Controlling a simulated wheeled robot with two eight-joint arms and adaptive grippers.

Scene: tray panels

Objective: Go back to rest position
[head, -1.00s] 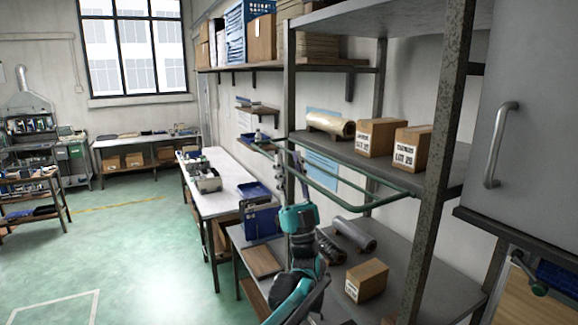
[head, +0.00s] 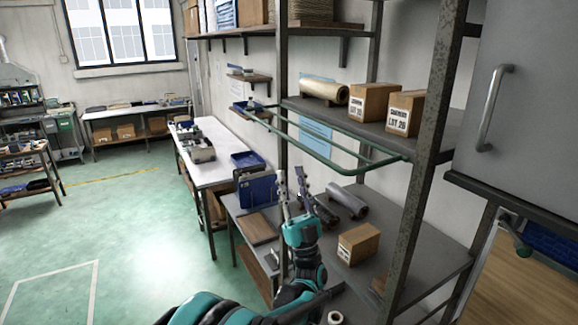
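My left gripper (head: 291,176) is in the middle of the head view, at the end of my teal and black arm. Its two grey fingers point up and stand apart, with nothing seen between them. It shows in front of the lower shelf (head: 408,258), below the green rail frame (head: 335,168) on the middle shelf. The fingers look clear of the rail. My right gripper is not in view.
Two cartons (head: 373,101) (head: 404,113) and a tan roll (head: 324,92) sit on the middle shelf. A carton (head: 358,243) and a grey roll (head: 346,201) lie below. A rusty post (head: 428,150) stands at right. A blue bin (head: 257,190) is to the left. The green floor (head: 130,225) is open.

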